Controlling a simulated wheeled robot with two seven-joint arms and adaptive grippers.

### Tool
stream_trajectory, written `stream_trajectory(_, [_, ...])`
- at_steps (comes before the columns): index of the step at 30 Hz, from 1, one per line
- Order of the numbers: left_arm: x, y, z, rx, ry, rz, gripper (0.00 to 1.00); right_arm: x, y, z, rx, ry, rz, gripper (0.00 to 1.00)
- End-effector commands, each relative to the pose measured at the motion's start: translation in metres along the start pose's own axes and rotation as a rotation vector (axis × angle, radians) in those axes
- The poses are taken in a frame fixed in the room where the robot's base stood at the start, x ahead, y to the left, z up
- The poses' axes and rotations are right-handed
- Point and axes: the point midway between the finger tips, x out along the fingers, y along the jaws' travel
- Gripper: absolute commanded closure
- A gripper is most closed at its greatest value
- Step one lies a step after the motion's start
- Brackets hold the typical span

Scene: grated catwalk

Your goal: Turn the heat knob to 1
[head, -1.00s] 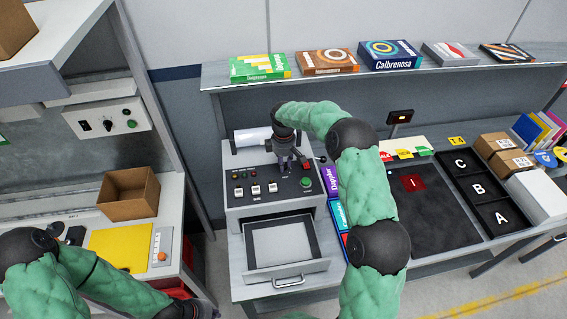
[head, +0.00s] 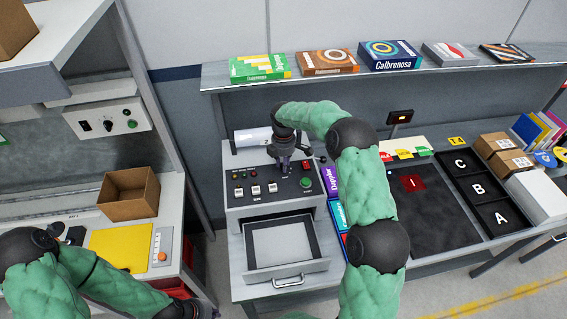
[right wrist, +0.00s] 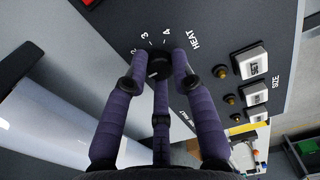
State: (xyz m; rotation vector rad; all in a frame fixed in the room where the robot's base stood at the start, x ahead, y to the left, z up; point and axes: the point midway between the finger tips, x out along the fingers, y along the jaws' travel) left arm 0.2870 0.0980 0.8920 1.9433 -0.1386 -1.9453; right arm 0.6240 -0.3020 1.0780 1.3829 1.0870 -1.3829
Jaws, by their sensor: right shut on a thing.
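The heat knob (right wrist: 158,64) is a small black dial on the machine's grey panel. In the right wrist view the word HEAT and the marks 2, 3 and 4 show beside it; the 1 and the knob's pointer are not visible. My right gripper (right wrist: 158,72) is shut on the knob, its purple fingers around it. In the head view my right gripper (head: 285,163) comes down on the machine (head: 240,205) and hides the knob. My left gripper (head: 185,310) is at the bottom edge, partly cut off, away from the machine; its jaws cannot be made out.
White SIZE buttons (right wrist: 252,65) sit near the knob. A green button (head: 306,183) is at the panel's right. An open drawer (head: 285,268) juts out below. A paper roll (head: 252,137) lies behind. A cardboard box (head: 130,193) stands on the left bench.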

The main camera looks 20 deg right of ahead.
Motion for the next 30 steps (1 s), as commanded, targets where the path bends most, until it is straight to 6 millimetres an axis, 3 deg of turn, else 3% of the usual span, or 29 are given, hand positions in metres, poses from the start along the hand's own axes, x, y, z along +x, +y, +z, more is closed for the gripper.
stream_trajectory(8, [0.000,0.000,0.000,0.000,0.000,0.000,1.00,0.000,0.000,0.000,-0.001,0.000,0.001,1.00])
stream_trajectory(9, [0.000,0.000,0.000,0.000,0.000,0.000,1.00,0.000,0.000,0.000,-0.001,0.000,0.001,0.71])
stream_trajectory(12, [0.000,0.000,0.000,0.000,0.000,0.000,1.00,0.000,0.000,0.000,-0.001,0.000,0.001,0.50])
stream_trajectory(23, [0.000,0.000,0.000,0.000,0.000,0.000,1.00,-0.003,0.000,0.000,0.000,0.000,0.001,0.50])
stream_trajectory(30, [0.000,0.000,0.000,0.000,0.000,0.000,1.00,-0.035,0.001,0.000,0.000,0.000,0.005,0.50])
